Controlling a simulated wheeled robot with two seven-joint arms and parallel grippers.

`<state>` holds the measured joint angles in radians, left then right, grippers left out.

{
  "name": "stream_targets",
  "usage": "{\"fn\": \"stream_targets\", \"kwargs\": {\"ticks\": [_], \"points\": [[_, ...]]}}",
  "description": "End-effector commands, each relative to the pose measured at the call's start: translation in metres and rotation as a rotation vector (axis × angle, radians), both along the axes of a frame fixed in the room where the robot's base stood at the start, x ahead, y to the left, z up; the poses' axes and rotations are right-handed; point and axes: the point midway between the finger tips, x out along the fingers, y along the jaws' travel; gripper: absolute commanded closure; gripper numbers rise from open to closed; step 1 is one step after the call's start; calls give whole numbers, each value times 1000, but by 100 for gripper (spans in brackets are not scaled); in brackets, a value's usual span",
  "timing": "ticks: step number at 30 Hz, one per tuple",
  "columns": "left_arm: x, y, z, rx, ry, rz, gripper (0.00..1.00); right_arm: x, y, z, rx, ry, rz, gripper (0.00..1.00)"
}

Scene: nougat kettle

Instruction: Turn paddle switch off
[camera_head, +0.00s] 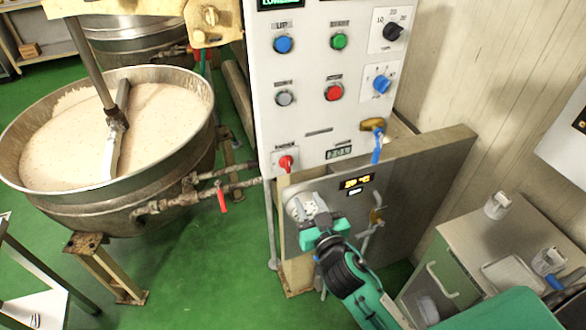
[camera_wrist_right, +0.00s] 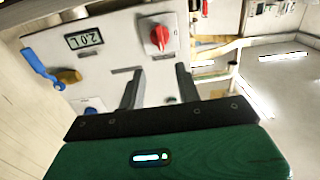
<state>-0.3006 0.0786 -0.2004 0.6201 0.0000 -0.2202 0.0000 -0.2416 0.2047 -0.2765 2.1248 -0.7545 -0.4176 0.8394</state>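The control panel (camera_head: 315,120) is a white box with several knobs and buttons. A red rotary switch (camera_head: 286,163) sits at its lower left. It also shows in the wrist view (camera_wrist_right: 158,37), where the panel appears upside down. A blue rotary switch (camera_head: 382,83) is at the upper right, under a black one (camera_head: 393,31). The labels are too small to tell which is the paddle switch. My right gripper (camera_wrist_right: 158,88) is open and empty, its fingers pointing at the panel near the red switch. In the head view its fingertips are hidden. My left gripper is not in view.
A steel kettle (camera_head: 205,125) of pale nougat with a stirring arm stands left of the panel. A red-handled valve (camera_head: 222,197) sticks out between them. A metal plate (camera_head: 420,185) stands below the panel. A blue-handled valve (camera_head: 376,145) is right of the red switch. A cabinet (camera_head: 490,235) stands right.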

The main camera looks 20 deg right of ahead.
Motion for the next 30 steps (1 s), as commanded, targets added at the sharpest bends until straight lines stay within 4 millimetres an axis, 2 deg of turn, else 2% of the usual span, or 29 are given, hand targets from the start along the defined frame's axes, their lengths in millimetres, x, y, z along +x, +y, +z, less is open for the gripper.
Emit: {"fn": "stream_targets", "kwargs": {"ticks": [2,7,21,27,30], "points": [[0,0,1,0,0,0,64,1,0,7,4,-14,0,66],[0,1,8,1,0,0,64,17,1,10,4,-15,0,66],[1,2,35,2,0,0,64,101,4,10,3,-13,0,66],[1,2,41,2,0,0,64,127,5,8,3,-12,1,66],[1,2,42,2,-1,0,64,133,5,7,3,-11,1,66]]}}
